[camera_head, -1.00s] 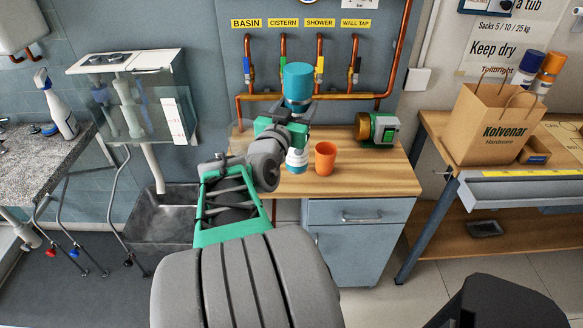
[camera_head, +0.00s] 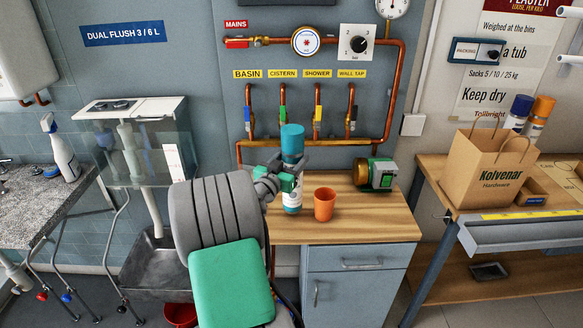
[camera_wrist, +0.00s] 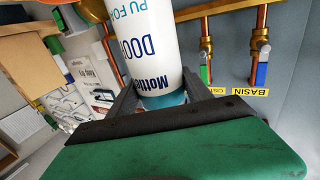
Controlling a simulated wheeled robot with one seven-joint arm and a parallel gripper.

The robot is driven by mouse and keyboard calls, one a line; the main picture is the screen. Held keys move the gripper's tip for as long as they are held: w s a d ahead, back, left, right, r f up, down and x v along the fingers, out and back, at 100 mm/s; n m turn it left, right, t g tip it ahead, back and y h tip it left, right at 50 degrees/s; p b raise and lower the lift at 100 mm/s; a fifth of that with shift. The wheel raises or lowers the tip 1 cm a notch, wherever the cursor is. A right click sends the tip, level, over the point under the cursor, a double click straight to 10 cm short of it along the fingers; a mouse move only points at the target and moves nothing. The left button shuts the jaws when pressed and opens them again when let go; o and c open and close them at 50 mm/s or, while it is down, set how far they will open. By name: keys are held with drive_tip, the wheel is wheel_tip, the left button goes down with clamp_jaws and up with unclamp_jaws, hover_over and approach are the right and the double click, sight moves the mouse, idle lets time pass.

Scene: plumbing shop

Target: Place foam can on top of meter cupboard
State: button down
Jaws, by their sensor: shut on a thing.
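The foam can, a white cylinder with a teal end, is upright in my gripper in the head view. Its teal end (camera_head: 292,140) is above the jaws and its white lower part (camera_head: 292,200) below them. I cannot tell whether it touches the wooden worktop. My gripper (camera_head: 286,178) is shut around its middle. In the wrist view the can's printed white side (camera_wrist: 150,40) fills the space between the fingers (camera_wrist: 160,100). A blue-grey cupboard (camera_head: 345,295) with a wooden top (camera_head: 390,228) stands below; I cannot tell whether it is the meter cupboard.
An orange cup (camera_head: 325,204) stands just right of the can. A green pump (camera_head: 381,173) is behind it. Copper pipes with valves (camera_head: 318,120) run along the wall behind. A paper bag (camera_head: 490,175) stands on the right bench. The worktop's front right is clear.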

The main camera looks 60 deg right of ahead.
wheel_tip(320, 180, down, 3)
drive_tip(key=shift+w+d+r+p, duration=0.1)
drive_tip(key=shift+w+r+p, duration=0.05)
drive_tip(key=shift+p, duration=0.2)
drive_tip(key=shift+f+b, duration=0.3)
drive_tip(key=shift+f, duration=0.1)
drive_tip(key=shift+c, duration=2.2)
unclamp_jaws()
